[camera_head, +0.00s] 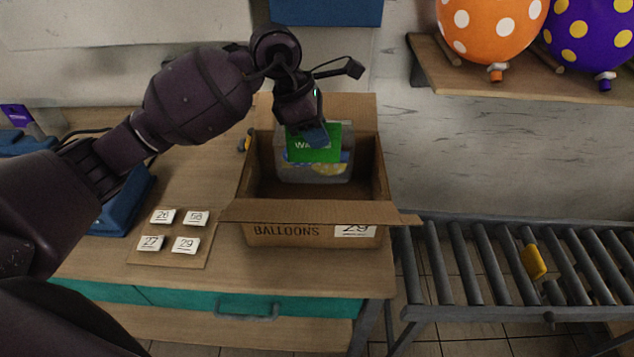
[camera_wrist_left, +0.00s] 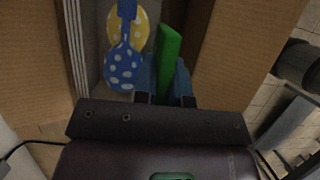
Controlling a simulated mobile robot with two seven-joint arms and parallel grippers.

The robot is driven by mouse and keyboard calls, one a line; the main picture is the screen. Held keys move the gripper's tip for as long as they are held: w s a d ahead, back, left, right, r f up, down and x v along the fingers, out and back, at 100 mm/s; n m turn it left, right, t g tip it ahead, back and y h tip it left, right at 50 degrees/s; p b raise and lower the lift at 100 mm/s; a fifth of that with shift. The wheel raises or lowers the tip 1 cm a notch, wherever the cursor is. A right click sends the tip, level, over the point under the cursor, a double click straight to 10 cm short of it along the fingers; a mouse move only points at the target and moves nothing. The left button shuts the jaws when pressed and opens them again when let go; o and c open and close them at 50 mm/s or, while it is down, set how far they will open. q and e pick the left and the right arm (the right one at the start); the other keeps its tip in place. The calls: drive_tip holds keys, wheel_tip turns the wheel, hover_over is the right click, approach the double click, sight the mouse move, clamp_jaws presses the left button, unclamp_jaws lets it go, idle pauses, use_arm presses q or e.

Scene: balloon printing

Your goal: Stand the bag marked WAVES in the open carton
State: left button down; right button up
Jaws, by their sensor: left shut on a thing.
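The bag with a green header that reads "WA", the rest hidden (camera_head: 318,170), hangs upright inside the open carton (camera_head: 270,236). Its clear body shows blue and yellow balloons. My left gripper (camera_head: 312,136) is shut on the bag's green header from above. In the left wrist view, the green header (camera_wrist_left: 169,62) stands edge-on between the blue fingers (camera_wrist_left: 166,85). Dotted blue and yellow balloons (camera_wrist_left: 124,68) show beside it. The carton's cardboard walls (camera_wrist_left: 232,52) are on both sides. I cannot tell whether the bag's bottom touches the carton floor. My right gripper is not in view.
The carton stands on a wooden table, its flaps spread and its front marked "BALLOONS" and 29. A board with number cards (camera_head: 172,246) lies left of it. A roller conveyor (camera_head: 500,262) is at the right. A shelf (camera_head: 520,82) with orange and purple balloons is above it.

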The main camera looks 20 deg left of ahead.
sight(317, 182)
use_arm(q)
wheel_tip(317, 182, down, 8)
drive_tip(key=shift+f, duration=0.1)
wheel_tip(317, 182, down, 4)
drive_tip(key=shift+f+p, duration=0.1)
drive_tip(key=shift+p, duration=0.2)
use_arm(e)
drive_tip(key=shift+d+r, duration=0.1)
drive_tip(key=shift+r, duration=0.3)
use_arm(q)
drive_tip(key=shift+f, duration=0.25)
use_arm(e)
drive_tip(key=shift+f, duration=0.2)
use_arm(q)
drive_tip(key=c, duration=1.2)
unclamp_jaws()
drive_tip(key=shift+o, duration=0.2)
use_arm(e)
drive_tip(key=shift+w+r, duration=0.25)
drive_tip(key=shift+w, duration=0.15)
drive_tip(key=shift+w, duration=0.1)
use_arm(q)
drive_tip(key=shift+r, duration=0.1)
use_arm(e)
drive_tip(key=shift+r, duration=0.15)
